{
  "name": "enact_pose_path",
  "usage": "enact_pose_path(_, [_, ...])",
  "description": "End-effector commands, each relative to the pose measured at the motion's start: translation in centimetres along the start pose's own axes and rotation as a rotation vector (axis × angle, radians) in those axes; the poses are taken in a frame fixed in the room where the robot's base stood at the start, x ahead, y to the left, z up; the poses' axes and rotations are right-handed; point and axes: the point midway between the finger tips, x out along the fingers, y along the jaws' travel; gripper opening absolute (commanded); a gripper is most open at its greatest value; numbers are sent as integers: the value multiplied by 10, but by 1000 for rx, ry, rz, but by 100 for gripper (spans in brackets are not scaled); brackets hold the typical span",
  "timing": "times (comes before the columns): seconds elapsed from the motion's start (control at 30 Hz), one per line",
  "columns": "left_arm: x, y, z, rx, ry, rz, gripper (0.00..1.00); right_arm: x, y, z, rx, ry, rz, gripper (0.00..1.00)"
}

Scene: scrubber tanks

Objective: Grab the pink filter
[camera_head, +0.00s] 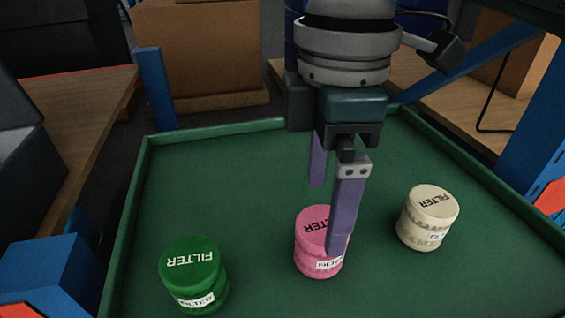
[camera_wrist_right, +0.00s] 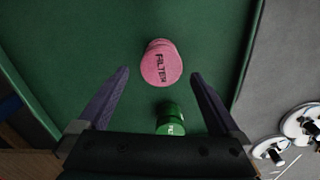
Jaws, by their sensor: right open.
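The pink filter (camera_head: 311,238) stands upright on the green tray in the head view, between a green and a cream filter. My right gripper (camera_head: 328,215) points down over the tray, its purple fingers apart and empty. One finger overlaps the right part of the pink filter in the head view; I cannot tell whether they touch. In the right wrist view the pink filter (camera_wrist_right: 160,65) lies ahead, between and beyond the lines of the two open fingers (camera_wrist_right: 158,75). My left gripper is not in view.
The green filter (camera_head: 193,275) stands to the left and also shows in the wrist view (camera_wrist_right: 170,119). The cream filter (camera_head: 428,217) stands to the right. The green tray (camera_head: 215,132) has a raised rim. Its surface is otherwise clear.

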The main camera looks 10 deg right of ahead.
Motion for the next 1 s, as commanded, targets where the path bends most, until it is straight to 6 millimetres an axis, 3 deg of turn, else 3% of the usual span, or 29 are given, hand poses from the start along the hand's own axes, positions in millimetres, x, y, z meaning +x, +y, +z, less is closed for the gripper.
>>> enact_pose_path(0.4, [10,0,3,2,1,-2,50,54,-5,0,-1,0,0,100])
enact_pose_path(0.7, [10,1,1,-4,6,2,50,59,-4,0,-1,1,3,100])
enact_pose_path(1.0, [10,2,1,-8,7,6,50,59,-4,0,-1,1,3,67])
